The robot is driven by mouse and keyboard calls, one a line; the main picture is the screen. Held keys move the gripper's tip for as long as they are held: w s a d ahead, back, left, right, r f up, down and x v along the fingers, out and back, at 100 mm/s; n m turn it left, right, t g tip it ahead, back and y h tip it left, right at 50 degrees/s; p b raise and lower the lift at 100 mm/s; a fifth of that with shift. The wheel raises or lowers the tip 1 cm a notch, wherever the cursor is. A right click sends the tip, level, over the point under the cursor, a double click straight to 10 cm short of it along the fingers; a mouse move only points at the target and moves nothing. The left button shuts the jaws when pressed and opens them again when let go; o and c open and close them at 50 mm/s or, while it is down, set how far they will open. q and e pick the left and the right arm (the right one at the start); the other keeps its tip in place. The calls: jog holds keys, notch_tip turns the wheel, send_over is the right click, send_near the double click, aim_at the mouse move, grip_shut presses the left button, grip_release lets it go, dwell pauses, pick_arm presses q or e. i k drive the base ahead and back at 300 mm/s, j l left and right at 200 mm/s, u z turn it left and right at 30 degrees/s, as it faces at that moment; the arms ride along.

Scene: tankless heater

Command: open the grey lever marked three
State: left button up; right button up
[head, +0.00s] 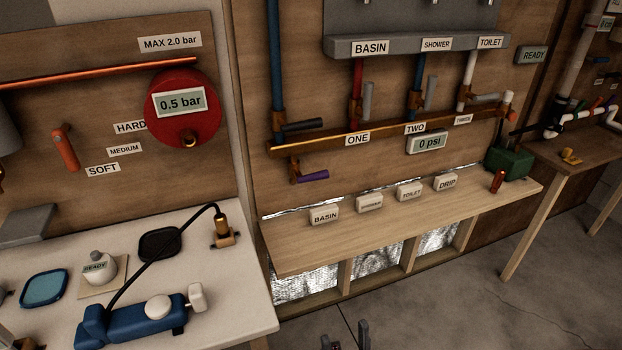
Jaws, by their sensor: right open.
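The label THREE (463,120) is small on the copper manifold pipe, at its right part. Above it, a grey lever (486,99) sticks out sideways to the right from the valve on the white pipe (470,70) under the TOILET label. The grey levers above ONE (368,98) and TWO (431,92) stand nearly upright, along their pipes. My right gripper (347,340) shows only its fingertips at the bottom edge, apart and empty, far below and in front of the levers. My left gripper is not in view.
A wooden bench (400,228) with several labelled white blocks and a green box (510,161) stands below the manifold. A black lever (303,126) and a purple lever (313,176) are at its left. A white table (225,290) holds a blue tool at left. Open floor lies ahead.

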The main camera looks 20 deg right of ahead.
aim_at(495, 95)
jog(key=z, duration=0.5)
jog(key=k+l+z, duration=0.1)
jog(key=z, duration=0.35)
jog(key=l+z, duration=0.15)
jog(key=z, duration=0.35)
jog(key=i+l+u, duration=0.2)
jog(key=i, duration=0.2)
